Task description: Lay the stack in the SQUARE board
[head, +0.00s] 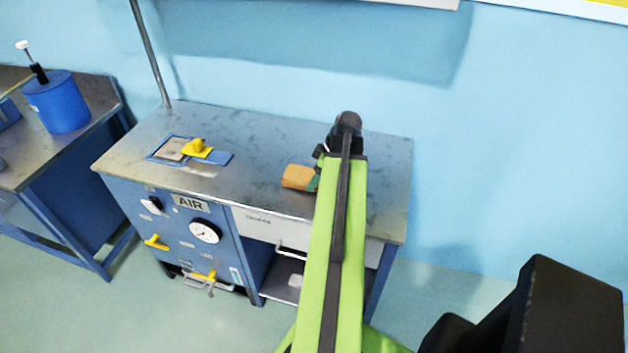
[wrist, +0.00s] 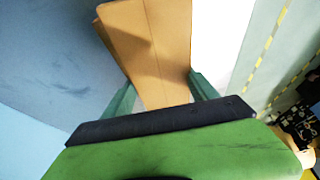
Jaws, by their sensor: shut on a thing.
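The stack (head: 298,177) is a brown, kraft-coloured block of flat sheets. In the wrist view the stack (wrist: 150,45) lies between the two green fingers and reaches away from them, its layers slightly offset at the left edge. My gripper (head: 318,179) is shut on it over the right half of the metal bench; I cannot tell whether the stack touches the top. In the wrist view my gripper (wrist: 160,95) has a finger at each side of the stack. A blue board (head: 172,149) with a grey recess lies at the bench's left; its label is unreadable.
A yellow knobbed piece (head: 196,149) sits on the board's right part, beside a blue flap (head: 218,158). The bench top (head: 250,150) is clear between board and stack. A pole (head: 150,50) rises at the back. A blue canister (head: 58,102) stands on the left table.

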